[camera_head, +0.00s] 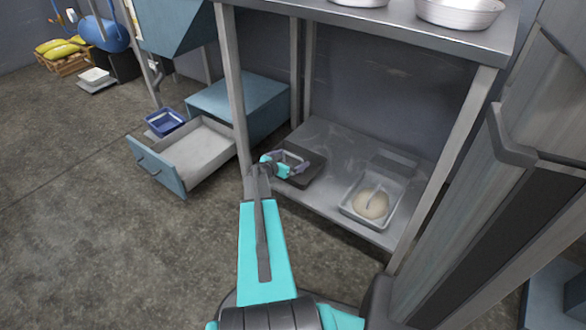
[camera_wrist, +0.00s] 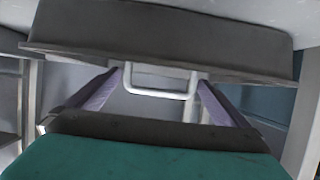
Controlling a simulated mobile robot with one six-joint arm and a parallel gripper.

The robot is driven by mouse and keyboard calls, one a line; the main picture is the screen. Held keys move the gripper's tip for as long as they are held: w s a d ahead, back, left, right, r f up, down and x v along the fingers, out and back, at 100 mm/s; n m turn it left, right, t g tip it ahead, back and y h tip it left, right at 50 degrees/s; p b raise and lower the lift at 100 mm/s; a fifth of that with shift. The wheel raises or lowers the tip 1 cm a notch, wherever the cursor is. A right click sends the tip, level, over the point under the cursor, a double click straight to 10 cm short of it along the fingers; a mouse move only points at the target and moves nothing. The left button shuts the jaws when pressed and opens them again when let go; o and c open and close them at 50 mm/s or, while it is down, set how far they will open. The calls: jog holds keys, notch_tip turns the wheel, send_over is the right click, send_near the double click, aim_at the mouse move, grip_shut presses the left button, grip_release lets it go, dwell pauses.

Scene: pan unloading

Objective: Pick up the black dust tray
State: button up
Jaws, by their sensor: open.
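The black dust tray (camera_head: 312,170) sits on the lower metal shelf, towards its left end. In the wrist view the tray (camera_wrist: 165,40) spans the top of the picture, its dark wall facing me. A pale U-shaped handle (camera_wrist: 160,95) sticks out from its rim. My gripper (camera_head: 291,163) is at the tray's near left side, partly covering it in the head view. In the wrist view my gripper (camera_wrist: 161,80) is open, with one purple finger on each side of the handle. The handle lies between them, with gaps on both sides. I cannot tell whether the fingertips touch the tray.
A grey metal tray (camera_head: 351,211) with a pale heap and a scoop-like thing stands right on the same lower shelf (camera_head: 325,197). The upper shelf (camera_head: 380,17) and metal posts (camera_head: 233,95) frame this space. An open drawer (camera_head: 160,168) and blue bin (camera_head: 165,123) are left.

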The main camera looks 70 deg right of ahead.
jog(key=shift+x, duration=0.8)
jog(key=c, duration=1.1)
jog(key=shift+r, duration=0.1)
jog(key=shift+r+p, duration=0.35)
jog(key=shift+r, duration=0.45)
notch_tip(320, 180, up, 3)
jog(key=shift+f+p, duration=0.25)
jog(key=shift+p, duration=0.25)
jog(key=s+a, duration=0.3)
jog(key=a, duration=0.1)
jog(key=s+a, duration=0.4)
jog(key=s+a+p, duration=0.1)
jog(key=s+a, duration=0.2)
jog(key=a, duration=0.1)
jog(key=shift+s+r, duration=0.3)
jog(key=shift+r, duration=0.1)
